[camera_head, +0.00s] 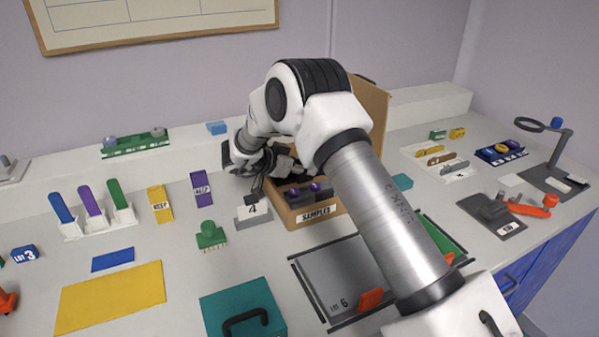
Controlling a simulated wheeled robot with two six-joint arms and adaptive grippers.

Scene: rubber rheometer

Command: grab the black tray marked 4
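A white label marked 4 (253,209) stands on a small grey block at the left front corner of an open cardboard box labelled SAMPLES (318,213). A dark tray-like holder (303,198) with purple pieces sits inside the box; my arm partly covers it and I see no number on it. My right arm reaches in from the lower right. Its gripper (257,188) points down above the label marked 4, at the box's left side. The fingers are small and dark here, so their opening and any contact are unclear. My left gripper is out of view.
A teal case (243,308) and a grey plate marked LOT 6 (340,275) lie in front. A magnifier stand (560,150) is far right.

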